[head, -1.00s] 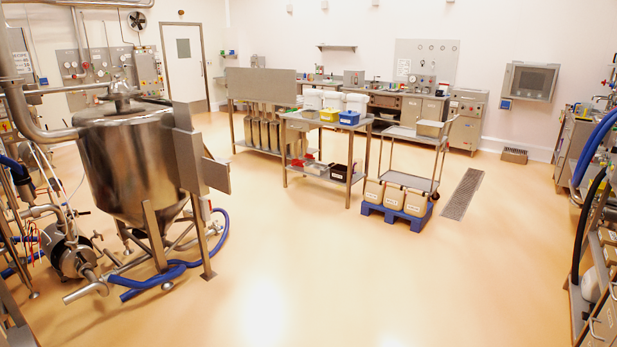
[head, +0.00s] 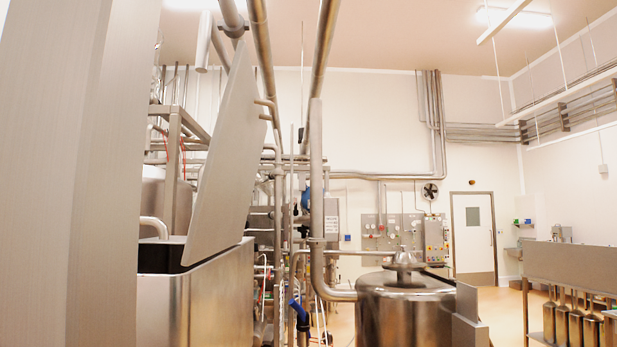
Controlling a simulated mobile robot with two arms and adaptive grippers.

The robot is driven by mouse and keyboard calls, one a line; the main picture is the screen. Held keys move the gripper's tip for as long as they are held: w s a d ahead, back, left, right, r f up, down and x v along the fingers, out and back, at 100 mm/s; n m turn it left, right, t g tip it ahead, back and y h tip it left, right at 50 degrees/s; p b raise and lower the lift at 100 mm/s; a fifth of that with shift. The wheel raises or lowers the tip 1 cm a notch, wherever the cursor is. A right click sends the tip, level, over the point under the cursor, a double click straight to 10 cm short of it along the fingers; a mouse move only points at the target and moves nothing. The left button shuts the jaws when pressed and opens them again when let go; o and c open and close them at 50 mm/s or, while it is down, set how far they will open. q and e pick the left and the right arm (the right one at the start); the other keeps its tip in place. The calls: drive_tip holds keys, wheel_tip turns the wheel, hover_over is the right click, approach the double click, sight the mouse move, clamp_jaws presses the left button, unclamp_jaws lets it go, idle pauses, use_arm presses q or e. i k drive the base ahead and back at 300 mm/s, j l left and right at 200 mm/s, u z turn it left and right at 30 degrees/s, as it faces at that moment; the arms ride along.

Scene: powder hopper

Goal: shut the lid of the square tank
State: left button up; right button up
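The square tank (head: 222,300) stands at the lower left of the head view, a steel box with a dark opening at its top. Its lid (head: 228,150) is a flat grey plate that stands up, tilted steeply above the tank, so the tank is open. The near left part of the tank is hidden behind a large pale grey upright surface at the left edge. Neither of my grippers shows in the head view.
A round steel hopper vessel (head: 405,305) with a domed top stands right of the tank. Vertical pipes (head: 317,180) rise between them. A white door (head: 474,238) and a control panel (head: 392,231) are at the back. A steel rack (head: 572,268) stands at the right.

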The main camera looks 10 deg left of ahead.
sight(219, 217)
drive_tip(key=i+l+u, duration=0.2)
drive_tip(key=u, duration=0.25)
drive_tip(key=i+l+u, duration=0.3)
drive_tip(key=u, duration=0.15)
